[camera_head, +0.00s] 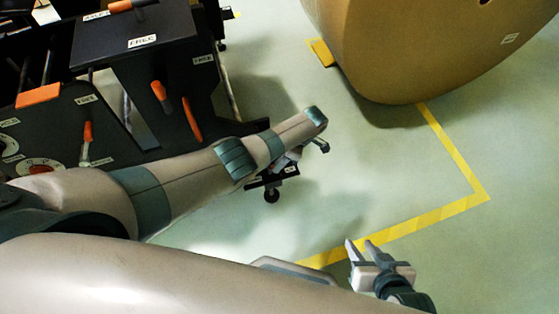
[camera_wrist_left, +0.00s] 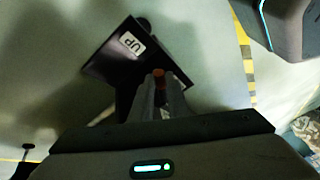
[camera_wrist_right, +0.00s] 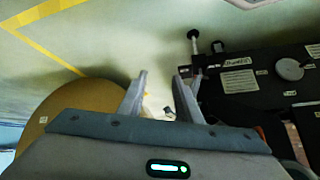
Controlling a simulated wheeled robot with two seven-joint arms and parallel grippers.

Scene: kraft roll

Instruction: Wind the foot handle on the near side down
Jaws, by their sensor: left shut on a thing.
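The foot handle (camera_wrist_left: 158,76) shows as a small orange-brown end between the fingers of my left gripper (camera_wrist_left: 160,95) in the left wrist view. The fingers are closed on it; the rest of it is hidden. Beside it is a dark plate (camera_wrist_left: 120,62) labelled UP. In the head view my left gripper (camera_head: 287,163) reaches down beside the black machine, largely covered by my own wrist, above a small black plate and wheel (camera_head: 271,195). My right gripper (camera_head: 360,250) is open and empty over the floor at lower right; its parted fingers also show in the right wrist view (camera_wrist_right: 160,95).
The black machine (camera_head: 150,35) with orange levers fills the upper left. A large brown roll (camera_head: 420,45) stands at the upper right, beside yellow floor tape (camera_head: 450,150).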

